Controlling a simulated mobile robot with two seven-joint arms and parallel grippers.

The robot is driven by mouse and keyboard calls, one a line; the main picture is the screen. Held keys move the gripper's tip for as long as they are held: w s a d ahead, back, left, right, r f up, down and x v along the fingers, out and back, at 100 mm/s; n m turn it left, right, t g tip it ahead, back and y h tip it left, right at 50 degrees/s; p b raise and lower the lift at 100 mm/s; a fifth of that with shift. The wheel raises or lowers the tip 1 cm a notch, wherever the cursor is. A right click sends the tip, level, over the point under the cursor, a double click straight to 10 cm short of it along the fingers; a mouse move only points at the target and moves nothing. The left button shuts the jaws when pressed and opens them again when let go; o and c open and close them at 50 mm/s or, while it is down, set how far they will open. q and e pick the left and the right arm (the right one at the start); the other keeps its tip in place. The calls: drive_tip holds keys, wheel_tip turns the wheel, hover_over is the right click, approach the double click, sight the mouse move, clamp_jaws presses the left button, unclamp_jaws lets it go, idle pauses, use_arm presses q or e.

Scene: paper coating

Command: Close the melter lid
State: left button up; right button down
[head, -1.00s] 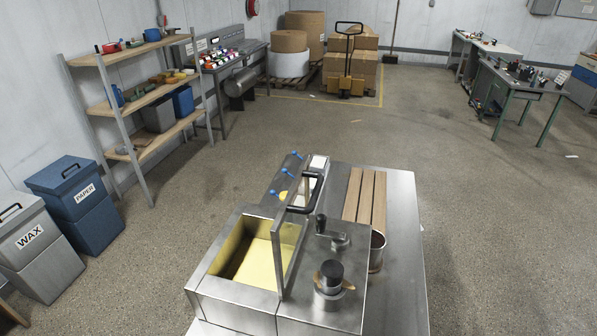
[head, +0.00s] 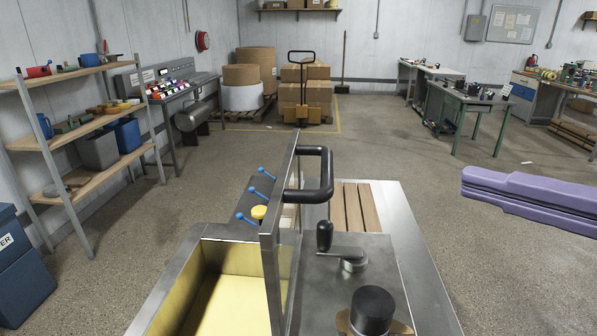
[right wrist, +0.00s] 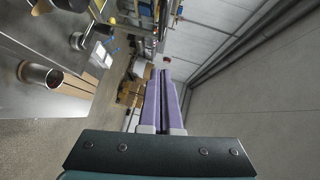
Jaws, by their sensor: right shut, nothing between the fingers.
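The melter lid (head: 272,265) is a metal panel standing upright at the right edge of the open tank. Its black handle (head: 328,176) sticks out to the right near the top. The melter (head: 163,283) is a steel box with a yellow interior showing. My right gripper (head: 467,181) has purple fingers and comes in from the right edge of the head view, well apart from the handle. In the right wrist view its fingers (right wrist: 163,74) lie together, shut and empty. My left gripper is not in view.
A crank (head: 340,253) and a black knob (head: 372,309) stand on the steel top right of the lid. Blue-knobbed levers (head: 262,191) stand behind the tank. A shelf rack (head: 83,125) is at left.

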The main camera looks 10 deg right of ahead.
drive_tip(key=w+a+f+p, duration=0.2)
drive_tip(key=w+a+p, duration=0.2)
drive_tip(key=w+a, duration=0.4)
drive_tip(key=shift+w+p, duration=0.4)
drive_tip(key=shift+w, duration=0.05)
